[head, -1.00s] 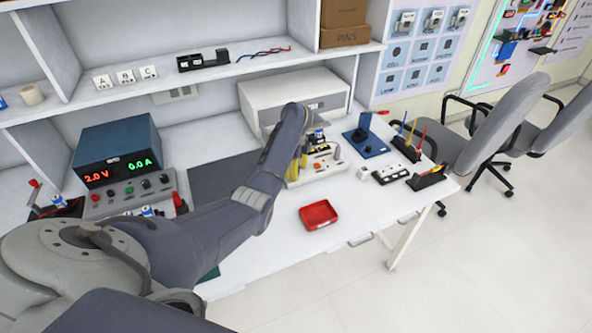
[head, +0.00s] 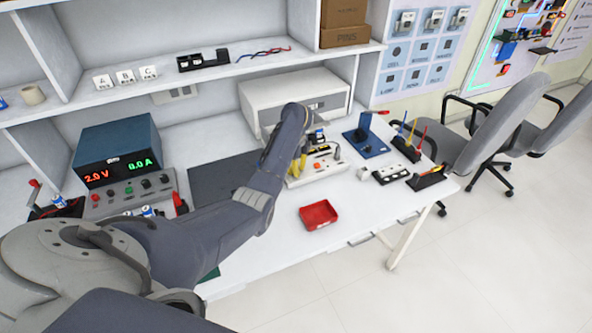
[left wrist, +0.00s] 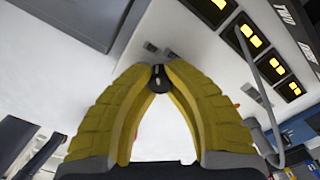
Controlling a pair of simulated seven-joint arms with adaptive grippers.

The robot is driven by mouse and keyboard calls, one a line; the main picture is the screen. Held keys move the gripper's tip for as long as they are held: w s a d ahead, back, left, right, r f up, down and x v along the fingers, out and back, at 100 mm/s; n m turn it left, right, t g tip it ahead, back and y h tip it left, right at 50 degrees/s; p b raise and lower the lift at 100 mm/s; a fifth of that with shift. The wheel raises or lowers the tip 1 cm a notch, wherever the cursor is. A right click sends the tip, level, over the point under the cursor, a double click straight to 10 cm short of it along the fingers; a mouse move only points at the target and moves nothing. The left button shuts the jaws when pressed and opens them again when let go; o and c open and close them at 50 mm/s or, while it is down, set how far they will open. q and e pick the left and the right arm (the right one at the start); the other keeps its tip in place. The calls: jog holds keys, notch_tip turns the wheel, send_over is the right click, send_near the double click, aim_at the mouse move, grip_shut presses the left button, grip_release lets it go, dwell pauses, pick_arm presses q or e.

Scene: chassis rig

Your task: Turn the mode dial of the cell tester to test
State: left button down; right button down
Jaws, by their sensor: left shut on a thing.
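The cell tester (head: 325,168) is a light box at the middle right of the bench in the head view, partly hidden by my left arm. In the left wrist view its pale face (left wrist: 205,60) shows yellow windows in dark frames. The mode dial (left wrist: 159,82) is a small dark knob with a light mark, between the tips of my left gripper (left wrist: 158,74). The yellow fingers are shut on it. In the head view the left gripper (head: 298,166) is at the tester's left part. The dial's setting cannot be read. My right gripper is not in view.
A red tray (head: 319,214) lies in front of the tester. A power supply (head: 119,152) stands left, a white cabinet (head: 290,96) behind. The front bench strip is mostly clear.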

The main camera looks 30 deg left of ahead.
pick_arm(q)
jog(key=shift+d+m, duration=0.15)
jog(key=shift+m, duration=0.75)
jog(key=m, duration=0.3)
jog(key=shift+m, duration=2.4)
jog(key=c, duration=1.2)
grip_release()
jog(key=shift+o, duration=0.2)
